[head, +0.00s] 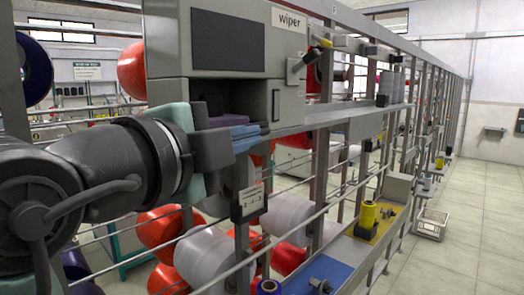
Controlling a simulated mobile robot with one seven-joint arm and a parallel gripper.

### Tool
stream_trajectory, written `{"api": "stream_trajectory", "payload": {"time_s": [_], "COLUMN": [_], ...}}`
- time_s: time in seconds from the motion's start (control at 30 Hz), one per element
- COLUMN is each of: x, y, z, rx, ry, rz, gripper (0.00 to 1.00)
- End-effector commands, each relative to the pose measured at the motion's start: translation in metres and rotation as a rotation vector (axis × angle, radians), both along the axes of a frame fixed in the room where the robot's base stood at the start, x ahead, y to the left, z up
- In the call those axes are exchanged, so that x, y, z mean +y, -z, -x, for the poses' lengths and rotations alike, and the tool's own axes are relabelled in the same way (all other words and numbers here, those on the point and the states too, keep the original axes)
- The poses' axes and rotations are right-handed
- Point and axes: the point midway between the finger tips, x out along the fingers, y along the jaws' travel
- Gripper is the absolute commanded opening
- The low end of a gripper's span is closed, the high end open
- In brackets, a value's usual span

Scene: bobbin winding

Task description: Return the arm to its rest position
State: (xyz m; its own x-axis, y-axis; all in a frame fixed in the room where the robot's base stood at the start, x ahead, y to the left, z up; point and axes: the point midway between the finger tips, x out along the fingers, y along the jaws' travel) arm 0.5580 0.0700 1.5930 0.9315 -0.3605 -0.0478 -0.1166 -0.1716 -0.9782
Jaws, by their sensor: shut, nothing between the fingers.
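My arm reaches in from the left edge of the head view, with dark grey links and a teal and grey wrist. My gripper (258,136) points right, its blue-grey fingers shut and empty. It is in front of the lower part of a grey machine box (170,35) labelled "wiper". The fingers overlap the open recess of the box in the picture; I cannot tell whether they touch it.
A long metal frame with rails and shelves runs away to the right. A white basket (432,224) stands on the floor. The tiled floor (480,220) at right is clear.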

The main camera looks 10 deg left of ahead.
Motion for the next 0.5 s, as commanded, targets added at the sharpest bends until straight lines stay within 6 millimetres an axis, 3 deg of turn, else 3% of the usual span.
{"api": "stream_trajectory", "payload": {"time_s": [0.13, 0.33, 0.5], "x": [0.008, 0.005, -0.024], "y": [0.001, -0.004, -0.021], "z": [0.021, 0.029, 0.025], "rx": [-0.001, -0.015, -0.112], "ry": [0.0, -0.002, -0.016], "rz": [-0.001, 0.051, 0.375], "gripper": [0.0, 0.0, 0.0]}}
